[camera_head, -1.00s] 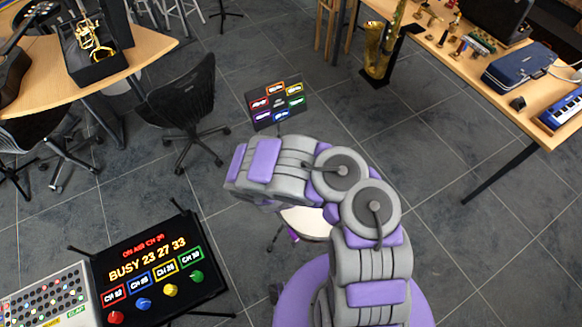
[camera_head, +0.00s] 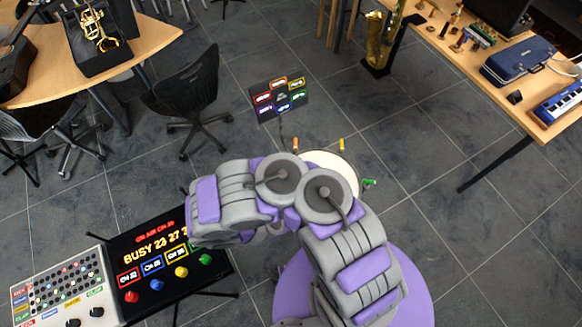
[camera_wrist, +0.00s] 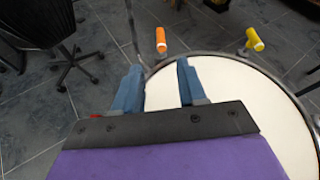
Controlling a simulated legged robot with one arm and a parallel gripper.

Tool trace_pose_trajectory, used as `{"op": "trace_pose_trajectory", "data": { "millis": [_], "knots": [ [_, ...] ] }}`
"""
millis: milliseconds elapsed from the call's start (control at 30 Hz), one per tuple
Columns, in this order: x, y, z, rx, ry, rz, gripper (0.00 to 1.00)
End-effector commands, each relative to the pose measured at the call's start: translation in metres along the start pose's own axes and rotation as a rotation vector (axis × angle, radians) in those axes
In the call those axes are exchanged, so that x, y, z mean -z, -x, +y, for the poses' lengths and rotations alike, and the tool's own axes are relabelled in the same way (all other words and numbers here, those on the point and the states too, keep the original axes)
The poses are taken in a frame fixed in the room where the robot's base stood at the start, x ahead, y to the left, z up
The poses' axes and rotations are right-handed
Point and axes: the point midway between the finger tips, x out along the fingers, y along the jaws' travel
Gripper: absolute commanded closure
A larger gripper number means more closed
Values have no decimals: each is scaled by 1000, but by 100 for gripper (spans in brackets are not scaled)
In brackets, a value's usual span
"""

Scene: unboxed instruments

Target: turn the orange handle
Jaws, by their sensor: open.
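The orange handle (camera_wrist: 160,40) is a small upright cylinder at the far rim of a round white drum-like top (camera_wrist: 235,110) in the wrist view. It also shows in the head view (camera_head: 295,144), just beyond my arm. My gripper (camera_wrist: 160,72) has two blue fingers spread apart with nothing between them. The handle is beyond the fingertips, roughly in line with the gap, and apart from them. In the head view my arm covers part of the white top and I cannot make out the gripper.
A yellow handle (camera_wrist: 254,39) and a green handle (camera_head: 369,182) are also at the rim. A panel with coloured labels (camera_head: 279,99) stands behind. A black chair (camera_head: 190,90) is at left, and a lit control box (camera_head: 165,262) is at lower left. Floor right of the drum is clear.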

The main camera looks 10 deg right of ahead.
Motion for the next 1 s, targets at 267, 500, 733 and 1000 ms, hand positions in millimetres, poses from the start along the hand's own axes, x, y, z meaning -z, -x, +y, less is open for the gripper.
{"op": "trace_pose_trajectory", "data": {
  "millis": [267, 500, 733, 1000],
  "knots": [
    [-1, 26, 1, -3, 1, 0, 59],
    [0, 31, 1, -1, -1, -1, 59],
    [0, 31, 0, -1, -1, -1, 59],
    [0, 31, 0, -1, -1, -1, 59]
  ]
}}
